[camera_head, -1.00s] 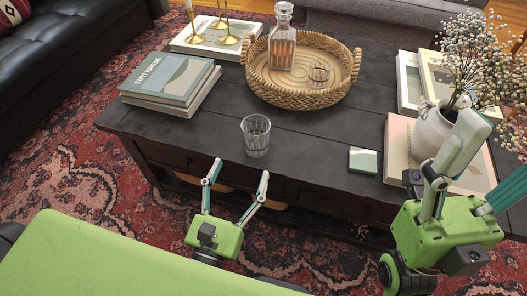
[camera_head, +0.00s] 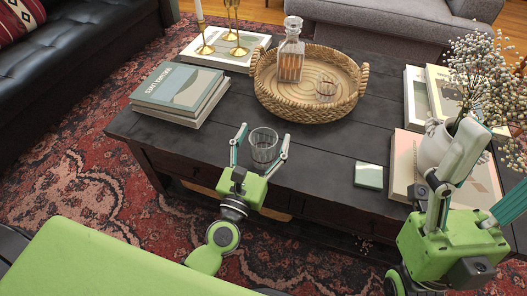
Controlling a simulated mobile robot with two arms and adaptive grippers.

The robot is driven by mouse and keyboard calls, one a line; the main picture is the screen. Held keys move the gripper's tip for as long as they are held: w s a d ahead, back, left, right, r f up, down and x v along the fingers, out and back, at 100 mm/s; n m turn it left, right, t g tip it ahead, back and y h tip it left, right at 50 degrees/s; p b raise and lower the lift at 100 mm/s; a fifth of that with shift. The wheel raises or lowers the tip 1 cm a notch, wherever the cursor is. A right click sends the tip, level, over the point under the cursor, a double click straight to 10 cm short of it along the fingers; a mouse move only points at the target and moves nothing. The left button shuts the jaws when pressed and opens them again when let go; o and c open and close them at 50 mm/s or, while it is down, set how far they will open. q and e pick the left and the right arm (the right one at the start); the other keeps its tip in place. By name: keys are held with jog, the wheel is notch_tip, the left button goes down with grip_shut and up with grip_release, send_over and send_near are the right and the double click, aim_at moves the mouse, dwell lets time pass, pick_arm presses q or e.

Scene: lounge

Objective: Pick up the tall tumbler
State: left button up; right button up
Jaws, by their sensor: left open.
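The tall tumbler (camera_head: 264,149) is a clear ribbed glass standing upright near the front edge of the dark wooden table. My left gripper (camera_head: 262,139) is open, with one finger on each side of the tumbler. I cannot tell whether either finger touches the glass. My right gripper (camera_head: 459,160) is at the right, in front of the books and vase there. It is seen from the side, and its finger gap is not clear.
A woven tray (camera_head: 307,116) with a decanter (camera_head: 290,55) and a short glass (camera_head: 325,90) stands behind the tumbler. Stacked books (camera_head: 180,87) lie to the left. A small green box (camera_head: 369,175) and a white vase (camera_head: 436,147) are to the right.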

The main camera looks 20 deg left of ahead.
pick_arm(q)
jog(key=c, duration=1.8)
jog(key=shift+r, duration=0.15)
